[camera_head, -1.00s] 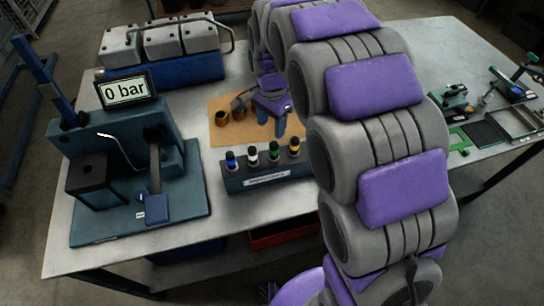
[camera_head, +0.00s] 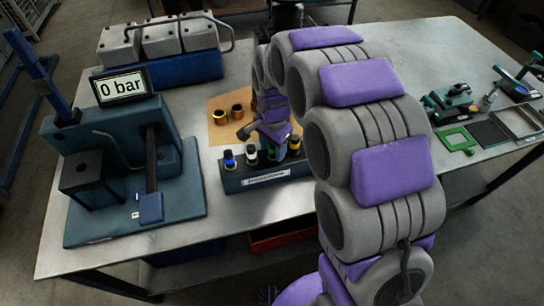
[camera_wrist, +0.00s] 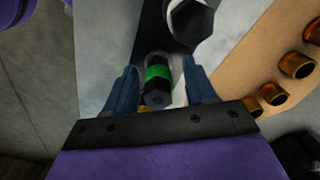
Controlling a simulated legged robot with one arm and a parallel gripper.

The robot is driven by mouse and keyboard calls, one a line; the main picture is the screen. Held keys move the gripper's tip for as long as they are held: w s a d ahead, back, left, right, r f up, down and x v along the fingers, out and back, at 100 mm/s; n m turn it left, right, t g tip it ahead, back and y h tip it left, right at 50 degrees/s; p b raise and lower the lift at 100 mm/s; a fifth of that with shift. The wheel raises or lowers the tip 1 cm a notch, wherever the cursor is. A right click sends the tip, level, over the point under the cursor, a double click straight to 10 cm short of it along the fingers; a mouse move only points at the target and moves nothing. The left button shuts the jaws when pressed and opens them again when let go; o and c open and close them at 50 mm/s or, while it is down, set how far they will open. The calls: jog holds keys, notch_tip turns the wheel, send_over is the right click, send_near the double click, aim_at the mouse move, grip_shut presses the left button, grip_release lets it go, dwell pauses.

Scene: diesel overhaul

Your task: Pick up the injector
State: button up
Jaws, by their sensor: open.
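A dark rack (camera_head: 232,184) on the bench holds a row of upright injectors. The blue-banded injector (camera_head: 229,159) and the white-banded injector (camera_head: 251,156) stand at its left. The yellow-banded injector (camera_head: 294,146) stands at its right end. My gripper (camera_head: 277,146) is over the rack and largely hides the green-banded injector there. In the wrist view, the green-banded injector (camera_wrist: 158,78) lies between the two blue fingers of my gripper (camera_wrist: 161,90), which are apart with gaps on both sides. A large dark hexagonal top (camera_wrist: 190,20) shows just beyond it.
A brown mat (camera_head: 217,139) with several brass bushings (camera_head: 220,117) lies behind the rack. A blue-green test stand (camera_head: 185,190) with a "0 bar" display (camera_head: 123,88) is at left. Tools and a green frame (camera_head: 456,139) lie at right.

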jog(key=shift+d+r, duration=0.15)
jog(key=shift+d, duration=0.05)
jog(key=shift+c, duration=0.4)
jog(key=shift+a, duration=0.25)
jog(key=c, duration=0.8)
grip_shut()
jog(key=shift+d, duration=0.1)
